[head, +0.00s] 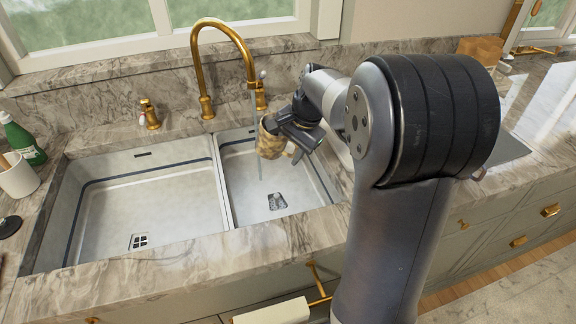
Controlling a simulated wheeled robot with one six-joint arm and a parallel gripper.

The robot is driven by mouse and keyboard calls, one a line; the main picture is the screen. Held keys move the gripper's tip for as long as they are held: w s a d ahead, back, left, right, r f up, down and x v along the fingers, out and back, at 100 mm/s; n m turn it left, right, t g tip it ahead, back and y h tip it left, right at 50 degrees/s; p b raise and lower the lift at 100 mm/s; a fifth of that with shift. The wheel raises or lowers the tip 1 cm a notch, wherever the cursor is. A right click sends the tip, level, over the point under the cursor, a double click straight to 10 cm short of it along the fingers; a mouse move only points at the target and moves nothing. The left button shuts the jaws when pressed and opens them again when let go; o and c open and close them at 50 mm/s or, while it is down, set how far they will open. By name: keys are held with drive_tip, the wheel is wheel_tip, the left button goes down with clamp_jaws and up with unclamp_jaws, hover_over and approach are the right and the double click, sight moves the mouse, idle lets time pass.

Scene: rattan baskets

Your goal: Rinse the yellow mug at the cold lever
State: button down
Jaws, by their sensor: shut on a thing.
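A mug (270,144), yellowish with a mottled brown pattern, is in my gripper (290,140) over the right sink basin. My gripper is shut on it from the right, and my wrist hides part of it. The brass faucet (205,70) arches over the basins. A thin pale water stream (254,105) falls from its spout to the mug, and a streak shows below it. A brass lever (262,90) with a pale tip stands right of the spout. Another brass fitting (149,115) stands to the left. Neither shows a cold mark.
The left basin (150,205) is empty, and a divider (219,180) separates it from the right basin (240,190). A green bottle (24,140) and a white cup (18,177) stand at the far left. A window ledge (120,72) runs behind the faucet.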

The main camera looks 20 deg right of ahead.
drive_tip(key=shift+w+a+f+m+t+h+b, duration=0.1)
drive_tip(key=shift+w+a+f+m+t+b, duration=0.3)
drive_tip(key=shift+w+m, duration=0.6)
drive_tip(key=shift+w+a+f+m+t+h+b, duration=0.15)
drive_tip(key=shift+w+a+m+t+b, duration=0.15)
drive_tip(key=shift+w+m+t, duration=0.65)
drive_tip(key=shift+w+a+f+m+t+h+b, duration=0.15)
drive_tip(key=shift+w+a+f+m+b, duration=0.3)
drive_tip(key=shift+w, duration=1)
drive_tip(key=shift+w+a+f+p, duration=0.1)
drive_tip(key=shift+w+a+p, duration=0.15)
drive_tip(key=shift+w, duration=0.45)
drive_tip(key=shift+w+a+f+p, duration=0.1)
drive_tip(key=shift+w+p, duration=0.3)
drive_tip(key=shift+w, duration=0.35)
drive_tip(key=shift+w+a+f+p, duration=0.1)
drive_tip(key=shift+w+a+p, duration=0.15)
drive_tip(key=shift+w, duration=0.45)
drive_tip(key=shift+d, duration=0.2)
drive_tip(key=shift+w+d, duration=0.2)
drive_tip(key=shift+d, duration=0.2)
drive_tip(key=shift+a, duration=0.1)
drive_tip(key=shift+s+a+p, duration=0.2)
drive_tip(key=shift+a+p, duration=0.15)
drive_tip(key=shift+a, duration=0.1)
